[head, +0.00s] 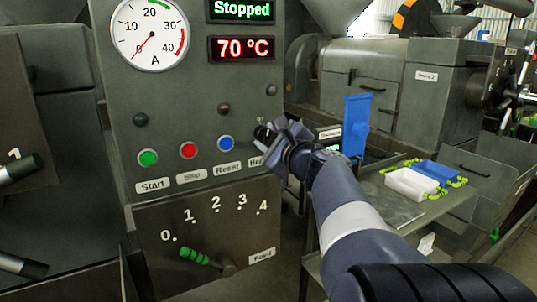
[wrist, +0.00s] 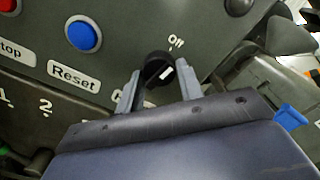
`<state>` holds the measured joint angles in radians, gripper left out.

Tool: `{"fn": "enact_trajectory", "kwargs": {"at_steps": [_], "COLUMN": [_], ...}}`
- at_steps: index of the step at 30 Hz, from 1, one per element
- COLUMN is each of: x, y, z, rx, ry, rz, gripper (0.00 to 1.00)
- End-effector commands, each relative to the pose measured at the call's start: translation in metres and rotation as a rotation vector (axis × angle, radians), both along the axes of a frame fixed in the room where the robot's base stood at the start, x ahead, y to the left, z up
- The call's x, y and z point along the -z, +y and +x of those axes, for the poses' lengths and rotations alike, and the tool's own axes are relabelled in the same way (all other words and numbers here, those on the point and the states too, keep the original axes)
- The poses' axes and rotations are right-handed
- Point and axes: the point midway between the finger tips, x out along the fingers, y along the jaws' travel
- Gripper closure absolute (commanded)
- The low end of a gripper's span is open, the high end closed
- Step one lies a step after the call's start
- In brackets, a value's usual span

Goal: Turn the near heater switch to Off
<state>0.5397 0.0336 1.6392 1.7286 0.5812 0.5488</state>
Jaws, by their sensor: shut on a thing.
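The near heater switch is a black round knob (wrist: 154,68) with a white mark on its face, on the grey control panel (head: 200,110). In the wrist view the white "Off" label (wrist: 176,41) stands above and to the right of the knob. The white mark slants up to the right; I cannot tell exactly which position it points at. My gripper (wrist: 160,88) is shut on the knob, one finger on each side. In the head view my gripper (head: 277,136) reaches the panel's right side and covers most of the knob and part of its label.
Green (head: 148,158), red (head: 188,150) and blue (head: 226,143) buttons sit left of the knob. A green-handled feed lever (head: 195,257) is below. The displays read Stopped and 70 °C.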

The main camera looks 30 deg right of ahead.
Motion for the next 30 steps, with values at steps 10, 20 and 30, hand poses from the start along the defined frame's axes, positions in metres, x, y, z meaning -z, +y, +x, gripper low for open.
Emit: {"fn": "enact_trajectory", "kwargs": {"at_steps": [10, 20, 30], "x": [0.0022, 0.0003, 0.0001], "y": [0.0000, -0.0001, 0.0001], "z": [0.0001, 0.0001, 0.0002], "rx": [-0.001, -0.001, -0.001], "ry": [-0.005, -0.006, -0.006], "rz": [-0.180, -0.230, -0.231], "gripper": [0.88, 0.88, 0.63]}}
